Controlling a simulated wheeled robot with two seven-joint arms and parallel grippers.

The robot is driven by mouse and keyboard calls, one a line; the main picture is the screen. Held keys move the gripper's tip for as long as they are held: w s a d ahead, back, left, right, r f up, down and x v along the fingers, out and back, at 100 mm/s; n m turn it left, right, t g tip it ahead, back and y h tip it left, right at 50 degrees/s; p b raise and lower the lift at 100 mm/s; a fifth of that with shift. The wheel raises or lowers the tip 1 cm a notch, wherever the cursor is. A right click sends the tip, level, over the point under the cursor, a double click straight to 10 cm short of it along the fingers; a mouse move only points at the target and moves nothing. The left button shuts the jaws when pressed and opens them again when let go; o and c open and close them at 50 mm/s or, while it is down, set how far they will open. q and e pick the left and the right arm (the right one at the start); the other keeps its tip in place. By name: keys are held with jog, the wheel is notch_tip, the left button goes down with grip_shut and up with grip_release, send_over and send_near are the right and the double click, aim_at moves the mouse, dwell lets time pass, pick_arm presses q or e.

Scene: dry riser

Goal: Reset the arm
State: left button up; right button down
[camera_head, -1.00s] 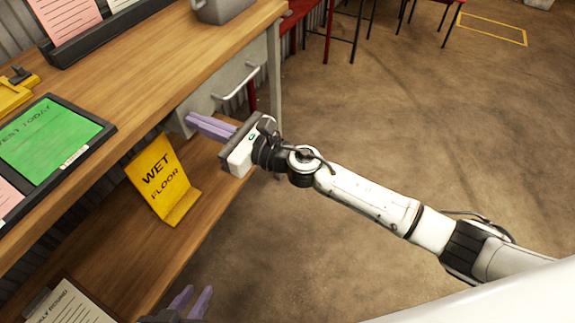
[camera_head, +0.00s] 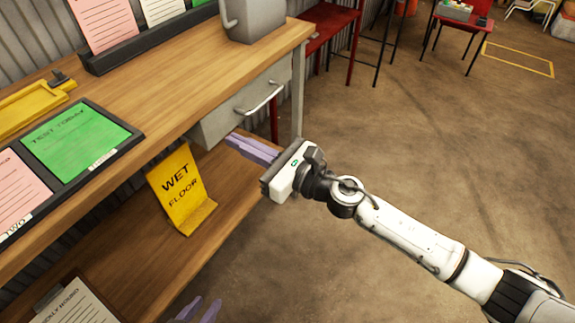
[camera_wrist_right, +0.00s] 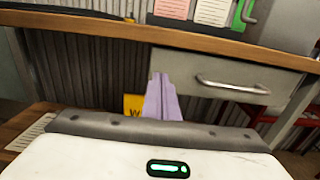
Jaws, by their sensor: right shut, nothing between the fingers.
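My right arm reaches in from the lower right in the head view. Its gripper (camera_head: 236,143) has pale purple fingers pressed together with nothing between them. They point left, below the grey drawer (camera_head: 232,112) and apart from its handle (camera_head: 263,100). In the right wrist view the shut fingers (camera_wrist_right: 161,84) stand in front of the bench's underside, with the drawer handle to their right. My left gripper (camera_head: 199,311) shows only its two purple fingertips at the bottom edge of the head view. They stand apart with a gap; the rest is cut off.
The wooden bench (camera_head: 200,85) carries a green card board (camera_head: 75,143), a yellow clipboard-like item (camera_head: 35,103) and a grey container (camera_head: 255,18). A yellow wet floor sign (camera_head: 180,190) stands on the lower shelf (camera_head: 140,250). Open concrete floor (camera_head: 430,150) lies right; red furniture (camera_head: 330,30) stands behind.

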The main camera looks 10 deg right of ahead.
pick_arm(q)
jog(key=shift+s+f+b, duration=0.1)
jog(key=shift+f+b, duration=0.25)
jog(key=shift+f, duration=0.05)
pick_arm(e)
jog(key=v, duration=0.9)
jog(key=shift+f, duration=0.1)
